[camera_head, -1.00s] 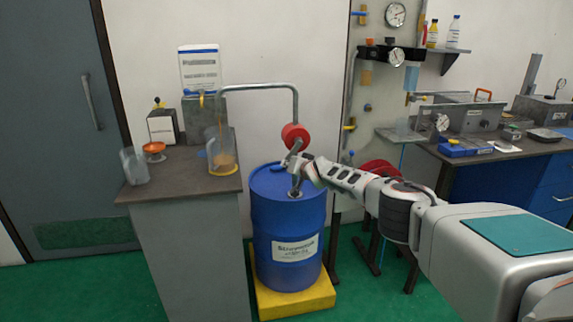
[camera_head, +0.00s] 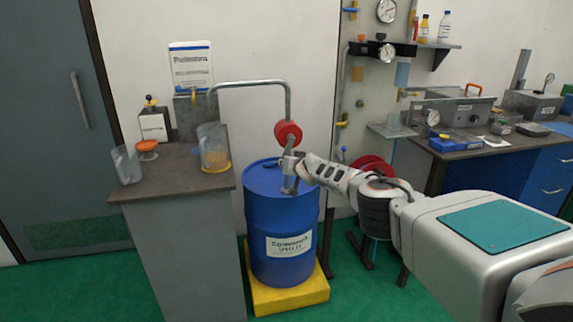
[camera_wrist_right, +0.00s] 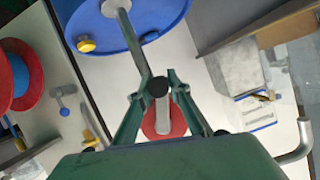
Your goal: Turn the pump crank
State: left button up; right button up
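The pump has a red body (camera_head: 288,132) above a blue drum (camera_head: 281,222), with a grey outlet pipe (camera_head: 250,83) bending over to a clear jug (camera_head: 213,147) on the grey cabinet. The jug holds some amber contents. In the right wrist view the black end of the crank handle (camera_wrist_right: 158,87) sits between the two fingers of my right gripper (camera_wrist_right: 159,80), in front of the red pump body (camera_wrist_right: 164,122). The fingers are drawn in close around the handle; the exact contact is hard to see. In the head view the right gripper (camera_head: 291,176) is just below the pump body. My left gripper is out of view.
The drum stands on a yellow base (camera_head: 290,296). Another clear jug (camera_head: 126,165) and an orange-topped item (camera_head: 147,148) stand on the cabinet (camera_head: 185,255) at left. A red reel (camera_head: 368,170) is behind my right arm. A workbench (camera_head: 505,147) with instruments is at right.

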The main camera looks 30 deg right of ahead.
jog(key=o, duration=0.4)
jog(key=shift+f, duration=0.15)
jog(key=shift+r, duration=0.2)
send_near(287, 139)
jog(key=w, duration=0.1)
jog(key=w+f, duration=0.1)
jog(key=w+a, duration=0.1)
jog(key=w, duration=0.1)
jog(key=shift+f, duration=0.25)
dwell(1.2)
